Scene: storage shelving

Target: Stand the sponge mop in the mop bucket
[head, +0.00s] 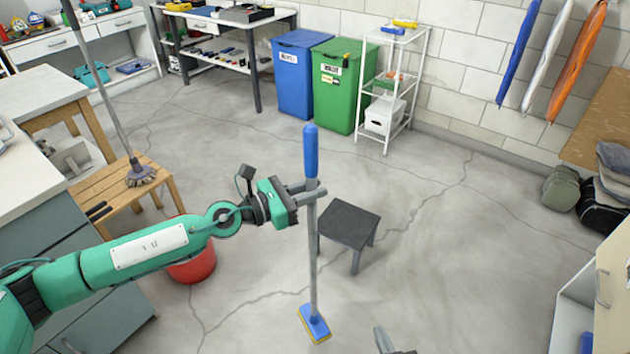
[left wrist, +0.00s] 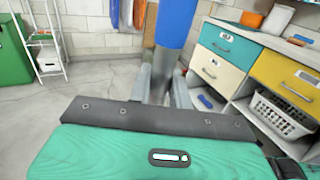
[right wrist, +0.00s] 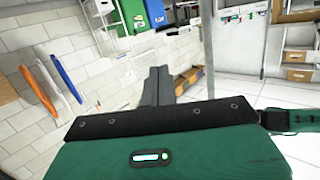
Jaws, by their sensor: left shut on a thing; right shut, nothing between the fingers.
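The sponge mop (head: 312,255) hangs roughly upright, with a blue grip on top, a grey pole and a blue head with a yellow sponge at the bottom. My left gripper (head: 312,190) is shut on the pole just below the blue grip; the mop also shows between the fingers in the left wrist view (left wrist: 176,25). I cannot tell whether the sponge touches the floor. The red bucket (head: 192,265) stands on the floor left of the mop, partly hidden behind my left arm. My right gripper (head: 384,340) is shut and empty at the bottom edge; its closed fingers show in the right wrist view (right wrist: 157,86).
A dark stool (head: 349,222) stands just behind the mop. A wooden bench (head: 110,195) with a string mop (head: 140,175) is at left, beside a grey cabinet (head: 60,270). Blue and green bins (head: 340,100) stand at the back. Floor right of the stool is clear.

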